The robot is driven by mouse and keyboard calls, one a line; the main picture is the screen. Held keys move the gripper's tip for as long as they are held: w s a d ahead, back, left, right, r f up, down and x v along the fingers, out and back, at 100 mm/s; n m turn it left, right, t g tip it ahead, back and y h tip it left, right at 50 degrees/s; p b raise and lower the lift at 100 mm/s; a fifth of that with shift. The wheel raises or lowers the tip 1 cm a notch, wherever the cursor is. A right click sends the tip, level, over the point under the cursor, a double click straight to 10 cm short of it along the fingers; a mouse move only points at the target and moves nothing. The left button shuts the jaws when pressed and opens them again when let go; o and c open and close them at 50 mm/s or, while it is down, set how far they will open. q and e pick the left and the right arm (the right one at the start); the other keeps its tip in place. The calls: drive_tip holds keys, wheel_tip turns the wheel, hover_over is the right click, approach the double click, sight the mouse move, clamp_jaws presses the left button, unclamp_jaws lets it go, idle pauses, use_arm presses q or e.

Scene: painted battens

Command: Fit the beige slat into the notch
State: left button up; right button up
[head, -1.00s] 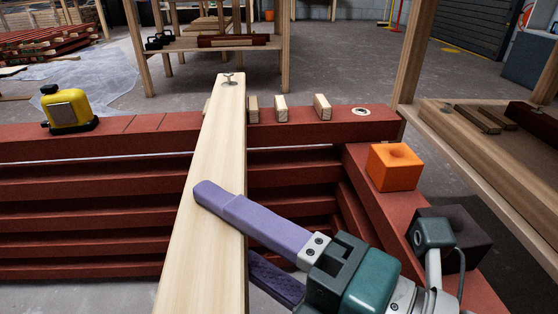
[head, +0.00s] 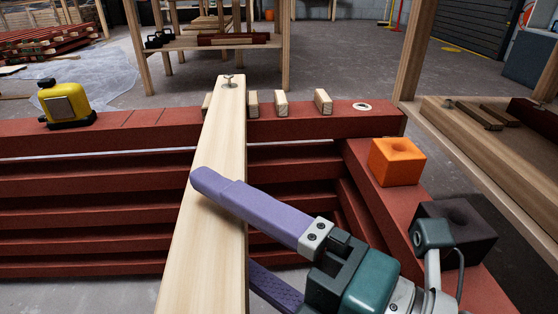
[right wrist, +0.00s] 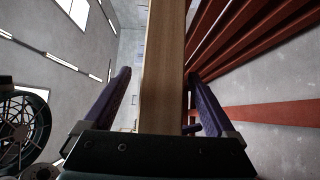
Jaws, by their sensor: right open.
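The beige slat (head: 222,130) is a long pale board that runs from the bottom of the head view up across the red beam (head: 345,124). A small metal fastener (head: 229,81) stands on its far end. My right gripper (head: 224,228) is open around the slat, with one purple finger over its upper face and the other partly hidden beneath. In the right wrist view the slat (right wrist: 164,70) runs between the two spread fingers, with a clear gap at the left finger. I cannot make out the notch for certain. My left gripper is not in view.
Small pale wood blocks (head: 281,103) stand on the red beam beside the slat. A yellow tool (head: 65,103) sits at the left. An orange block (head: 397,161) and a dark block (head: 457,232) sit on the right-hand red beam. A wooden shelf (head: 500,165) is at the right.

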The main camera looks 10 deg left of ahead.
drive_tip(key=shift+f, duration=0.15)
drive_tip(key=p+v, duration=0.3)
drive_tip(key=v, duration=0.7)
